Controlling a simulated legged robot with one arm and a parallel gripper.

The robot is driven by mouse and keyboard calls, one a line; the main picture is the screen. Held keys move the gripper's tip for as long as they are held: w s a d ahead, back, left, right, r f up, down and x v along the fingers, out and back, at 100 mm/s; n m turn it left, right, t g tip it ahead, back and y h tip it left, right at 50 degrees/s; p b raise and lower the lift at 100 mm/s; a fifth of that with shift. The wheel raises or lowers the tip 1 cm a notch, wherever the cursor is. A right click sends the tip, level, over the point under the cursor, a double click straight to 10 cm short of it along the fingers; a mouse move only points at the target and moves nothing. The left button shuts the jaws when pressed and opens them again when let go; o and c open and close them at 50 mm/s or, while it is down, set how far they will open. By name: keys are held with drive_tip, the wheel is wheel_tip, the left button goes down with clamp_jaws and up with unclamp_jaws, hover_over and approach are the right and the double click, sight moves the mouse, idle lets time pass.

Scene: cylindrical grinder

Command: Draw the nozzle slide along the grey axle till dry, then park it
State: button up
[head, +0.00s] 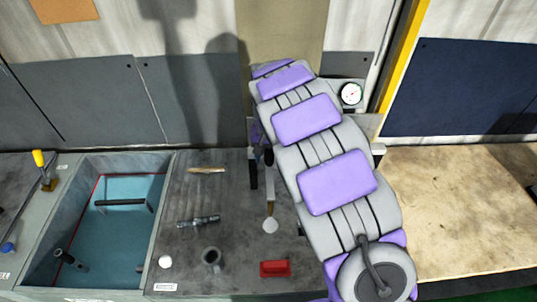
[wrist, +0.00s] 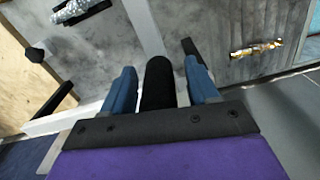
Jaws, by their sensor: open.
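My gripper (wrist: 160,78) has its two blue fingers apart, one on each side of a black cylindrical handle (wrist: 157,84). The handle stands at the end of a pale grey bar (wrist: 149,28). In the head view the bar (head: 270,188) runs toward me to a brass tip beside a white disc (head: 270,226). My arm covers much of my gripper there. A dark rod (head: 120,202) spans part of the teal-floored tank, and a silvery part (wrist: 80,11) lies at the wrist view's upper left. I cannot tell which is the axle.
The tank (head: 163,160) is at left. A gauge (head: 351,93) is behind. The wooden top (head: 465,220) at right is mostly clear.

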clamp_jaws()
idle(0.3)
drive_tip(key=shift+d, duration=0.15)
drive_tip(key=d, duration=3.2)
drive_tip(key=shift+w, duration=0.1)
unclamp_jaws()
wheel_tip(320, 180, up, 17)
drive_tip(key=shift+r, duration=0.15)
